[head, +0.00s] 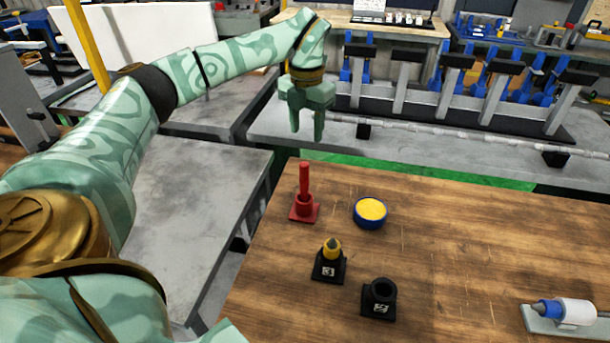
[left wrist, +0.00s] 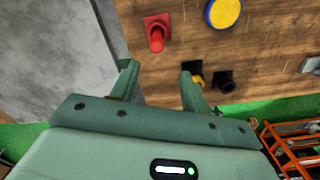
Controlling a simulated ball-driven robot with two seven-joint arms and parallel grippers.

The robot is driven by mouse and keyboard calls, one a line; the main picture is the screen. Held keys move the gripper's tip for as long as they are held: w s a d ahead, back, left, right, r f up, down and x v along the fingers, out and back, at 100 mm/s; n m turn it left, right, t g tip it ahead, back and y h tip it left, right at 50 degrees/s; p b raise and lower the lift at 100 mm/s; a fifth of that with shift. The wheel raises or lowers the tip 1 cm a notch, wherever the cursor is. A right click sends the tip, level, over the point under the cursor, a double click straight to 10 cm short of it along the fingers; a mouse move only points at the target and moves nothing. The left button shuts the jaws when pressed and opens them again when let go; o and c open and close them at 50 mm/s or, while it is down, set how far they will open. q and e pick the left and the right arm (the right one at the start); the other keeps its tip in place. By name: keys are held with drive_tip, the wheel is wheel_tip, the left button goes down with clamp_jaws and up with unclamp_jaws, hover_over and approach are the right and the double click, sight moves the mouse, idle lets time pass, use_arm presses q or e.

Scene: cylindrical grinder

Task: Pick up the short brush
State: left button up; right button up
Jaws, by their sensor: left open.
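I cannot tell for sure which item is the short brush. A yellow, dark-tipped piece (head: 332,248) stands upright in a black holder marked 3 (head: 328,268). A red rod (head: 303,182) stands in a red holder (head: 304,212) farther back. My left gripper (head: 306,128) is open and empty, pointing down beyond the table's far left edge, apart from all of these. In the left wrist view, its fingers (left wrist: 158,86) are spread, with the red holder (left wrist: 157,22) above them. The yellow piece (left wrist: 197,80) is partly hidden by the right finger. My right gripper is not in view.
A blue tin with yellow contents (head: 370,211) and a black holder with a dark opening (head: 378,300) stand on the wooden table (head: 470,230). A blue-and-white item (head: 565,312) lies on a plate at right. Grey machine beds flank the table; its middle is clear.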

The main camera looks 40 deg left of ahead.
sight(306, 165)
use_arm(q)
wheel_tip(306, 165, down, 10)
drive_tip(key=b, duration=0.2)
drive_tip(key=shift+f+b, duration=0.25)
drive_tip(key=shift+b, duration=0.1)
drive_tip(key=f, duration=0.1)
drive_tip(key=f+b, duration=0.1)
drive_tip(key=f, duration=0.2)
drive_tip(key=shift+a+f+b, duration=0.35)
drive_tip(key=shift+f, duration=0.25)
drive_tip(key=shift+r, duration=0.15)
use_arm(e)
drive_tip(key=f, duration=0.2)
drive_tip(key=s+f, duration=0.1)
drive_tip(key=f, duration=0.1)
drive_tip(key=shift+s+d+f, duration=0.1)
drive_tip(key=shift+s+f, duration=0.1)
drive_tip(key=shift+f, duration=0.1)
use_arm(q)
clamp_jaws()
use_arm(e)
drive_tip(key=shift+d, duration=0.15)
